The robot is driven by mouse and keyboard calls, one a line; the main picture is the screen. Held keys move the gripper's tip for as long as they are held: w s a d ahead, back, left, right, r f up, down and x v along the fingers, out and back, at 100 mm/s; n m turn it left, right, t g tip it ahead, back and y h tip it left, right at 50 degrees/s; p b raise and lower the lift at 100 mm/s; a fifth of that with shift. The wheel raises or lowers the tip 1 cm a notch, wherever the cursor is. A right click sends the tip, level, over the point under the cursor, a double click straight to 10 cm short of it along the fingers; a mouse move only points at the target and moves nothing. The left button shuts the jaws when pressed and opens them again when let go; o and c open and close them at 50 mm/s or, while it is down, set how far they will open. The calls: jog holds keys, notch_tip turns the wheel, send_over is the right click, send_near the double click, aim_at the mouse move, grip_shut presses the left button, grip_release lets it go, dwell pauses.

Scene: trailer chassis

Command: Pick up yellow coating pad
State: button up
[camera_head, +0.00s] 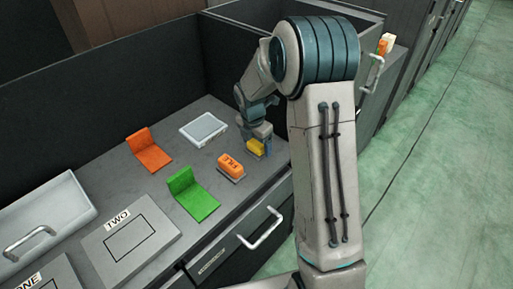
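The yellow coating pad (255,147) is a small block on the dark grey worktop, near its right end. My gripper (260,140) points down right at the pad, and a blue finger part shows just to the right of it. The pad's upper right side is partly hidden by my gripper. I cannot tell whether the fingers touch the pad, or whether they are open or shut.
An orange block on a grey base (230,167) stands close to the left. Green (193,194) and orange (149,150) bent plates and a pale flat case (202,129) lie nearby. Dark walls rise behind.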

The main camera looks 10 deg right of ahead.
aim_at(257, 142)
jog(key=c, duration=0.9)
jog(key=shift+c, duration=0.2)
notch_tip(257, 142, up, 10)
jog(key=shift+r, duration=0.1)
jog(key=o, duration=0.4)
jog(key=shift+c, duration=1.1)
